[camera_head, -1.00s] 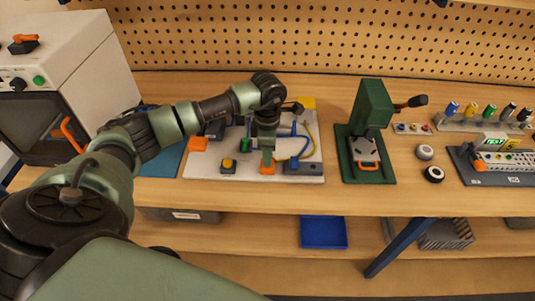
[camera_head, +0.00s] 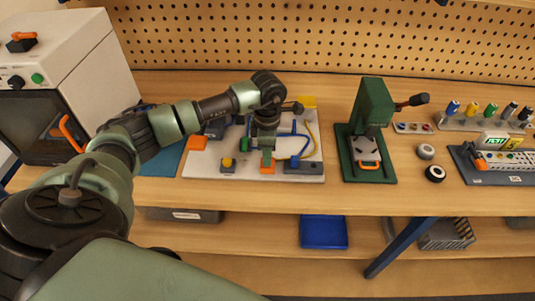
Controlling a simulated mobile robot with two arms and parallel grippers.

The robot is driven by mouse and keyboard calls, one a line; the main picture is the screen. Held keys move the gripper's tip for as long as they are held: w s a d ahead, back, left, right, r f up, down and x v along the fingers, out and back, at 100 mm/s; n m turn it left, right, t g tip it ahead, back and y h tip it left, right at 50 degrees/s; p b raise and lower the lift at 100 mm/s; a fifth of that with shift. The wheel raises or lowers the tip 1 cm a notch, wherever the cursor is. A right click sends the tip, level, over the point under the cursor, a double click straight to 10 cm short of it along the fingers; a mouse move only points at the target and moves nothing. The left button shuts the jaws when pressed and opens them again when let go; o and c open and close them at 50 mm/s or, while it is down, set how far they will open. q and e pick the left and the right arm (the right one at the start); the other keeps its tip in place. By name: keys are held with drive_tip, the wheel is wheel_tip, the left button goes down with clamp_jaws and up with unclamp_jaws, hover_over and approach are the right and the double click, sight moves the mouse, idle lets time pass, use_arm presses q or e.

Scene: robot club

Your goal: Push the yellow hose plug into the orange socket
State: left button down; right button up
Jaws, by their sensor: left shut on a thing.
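My left gripper (camera_head: 267,158) points down over the white board (camera_head: 205,170), with its tips right above a small orange block (camera_head: 267,170), which looks like the orange socket. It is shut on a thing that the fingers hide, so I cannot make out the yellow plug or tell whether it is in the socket. The yellow hose (camera_head: 317,133) arcs down the right side of the board from a yellow block (camera_head: 308,102); its lower end is hard to follow. My right gripper is not in view.
On the board are a blue hose (camera_head: 290,158), a grey block with a yellow knob (camera_head: 228,162), a dark block (camera_head: 304,169) and an orange block (camera_head: 197,143). A green press (camera_head: 373,105) stands to the right. A white cabinet (camera_head: 80,60) stands at left.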

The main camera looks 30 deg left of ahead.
use_arm(q)
drive_tip(key=shift+f+b, duration=0.25)
drive_tip(key=shift+b, duration=0.1)
drive_tip(key=c, duration=1.4)
unclamp_jaws()
drive_tip(key=shift+r, duration=0.15)
drive_tip(key=shift+r+p, duration=1.7)
drive_tip(key=shift+r, duration=0.95)
drive_tip(key=o, duration=0.5)
